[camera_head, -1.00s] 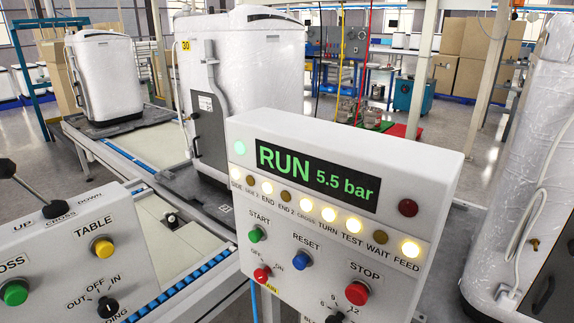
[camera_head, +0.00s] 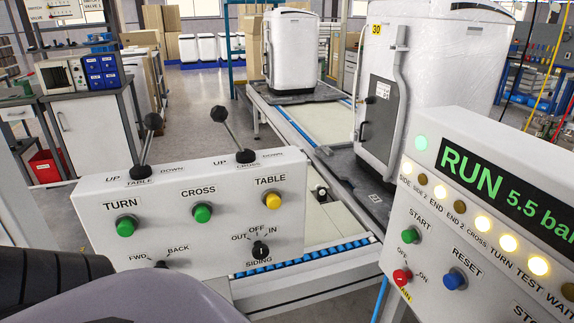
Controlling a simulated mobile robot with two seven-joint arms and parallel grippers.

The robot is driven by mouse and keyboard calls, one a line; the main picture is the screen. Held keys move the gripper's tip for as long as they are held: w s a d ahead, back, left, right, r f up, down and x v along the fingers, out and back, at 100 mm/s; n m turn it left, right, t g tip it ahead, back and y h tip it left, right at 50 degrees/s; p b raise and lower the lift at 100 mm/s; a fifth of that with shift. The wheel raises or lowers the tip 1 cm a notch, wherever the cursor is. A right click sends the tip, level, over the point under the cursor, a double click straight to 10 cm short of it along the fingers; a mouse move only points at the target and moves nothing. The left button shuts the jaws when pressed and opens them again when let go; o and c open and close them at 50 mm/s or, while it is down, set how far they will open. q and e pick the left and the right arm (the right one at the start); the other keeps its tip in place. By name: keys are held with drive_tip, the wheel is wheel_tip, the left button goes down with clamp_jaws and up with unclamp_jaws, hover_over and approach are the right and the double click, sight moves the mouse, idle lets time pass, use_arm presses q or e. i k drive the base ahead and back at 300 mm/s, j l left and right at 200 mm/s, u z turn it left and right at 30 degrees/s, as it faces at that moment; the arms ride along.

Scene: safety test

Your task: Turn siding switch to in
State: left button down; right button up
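The siding switch (camera_head: 260,250) is a small black rotary knob on the lower right of the white control box (camera_head: 150,240) in the head view. Its labels read OUT on the left, OFF at the top and IN on the right, with SIDING below. Its pointer appears to stand upward near OFF, but the knob is small and I cannot be sure. Neither of my grippers is in view. A dark ribbed part and a grey rounded part at the lower left look like my arm.
On the same box are green TURN (camera_head: 126,226) and CROSS (camera_head: 203,213) buttons, a yellow TABLE button (camera_head: 273,200) and two black-knobbed levers. A second panel (camera_head: 480,220) stands at right, its display reading RUN 5.5 bar. A conveyor with white appliances lies behind.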

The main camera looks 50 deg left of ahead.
sight(260, 250)
drive_tip(key=k+u, duration=0.1)
drive_tip(key=u, duration=0.35)
drive_tip(key=j+u, duration=0.15)
drive_tip(key=u, duration=0.3)
drive_tip(key=k+j+u, duration=0.1)
drive_tip(key=u, duration=0.35)
drive_tip(key=j+u, duration=0.15)
drive_tip(key=u, duration=0.25)
